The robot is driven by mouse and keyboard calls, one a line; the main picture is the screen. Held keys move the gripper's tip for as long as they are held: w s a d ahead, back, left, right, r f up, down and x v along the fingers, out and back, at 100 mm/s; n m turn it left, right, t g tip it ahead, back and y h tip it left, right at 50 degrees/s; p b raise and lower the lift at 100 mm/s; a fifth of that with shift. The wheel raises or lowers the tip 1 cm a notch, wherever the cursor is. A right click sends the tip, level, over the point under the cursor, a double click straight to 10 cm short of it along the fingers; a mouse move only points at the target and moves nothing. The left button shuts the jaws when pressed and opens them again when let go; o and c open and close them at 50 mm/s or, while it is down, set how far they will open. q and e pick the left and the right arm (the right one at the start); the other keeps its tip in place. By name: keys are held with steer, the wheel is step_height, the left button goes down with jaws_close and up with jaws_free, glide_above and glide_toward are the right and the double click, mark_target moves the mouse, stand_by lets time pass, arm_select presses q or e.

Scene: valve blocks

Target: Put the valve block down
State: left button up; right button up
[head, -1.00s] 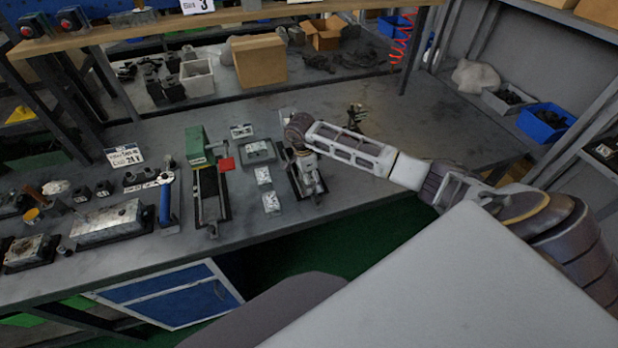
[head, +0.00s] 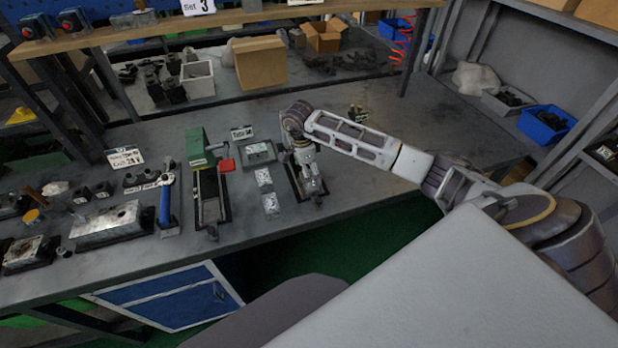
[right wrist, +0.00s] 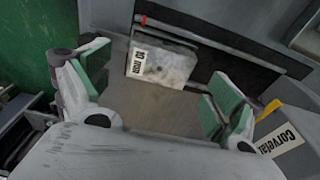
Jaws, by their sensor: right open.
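A grey valve block (right wrist: 160,62) with a white label lies in the right wrist view, on a dark surface just beyond my right fingers. My right gripper (right wrist: 155,88) is open, with its green-padded fingers spread wide and apart from the block. In the head view my right gripper (head: 313,187) points down over a narrow black tray (head: 319,202). It hides most of that tray and the block under it. My left gripper is not in view.
Two small pale labelled plates (head: 264,178) lie left of the black tray, with a grey square fixture (head: 258,153) behind them. A green-topped vise (head: 196,146) with a red part stands further left. The bench to the right is mostly clear.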

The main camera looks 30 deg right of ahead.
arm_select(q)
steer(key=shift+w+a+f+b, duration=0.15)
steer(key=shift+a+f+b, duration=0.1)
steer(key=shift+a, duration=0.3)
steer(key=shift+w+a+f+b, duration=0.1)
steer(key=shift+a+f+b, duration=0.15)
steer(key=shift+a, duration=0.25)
arm_select(e)
step_height(320, 180, up, 8)
steer(key=shift+a, duration=0.45)
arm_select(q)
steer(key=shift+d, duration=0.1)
arm_select(e)
steer(key=shift+w, duration=0.1)
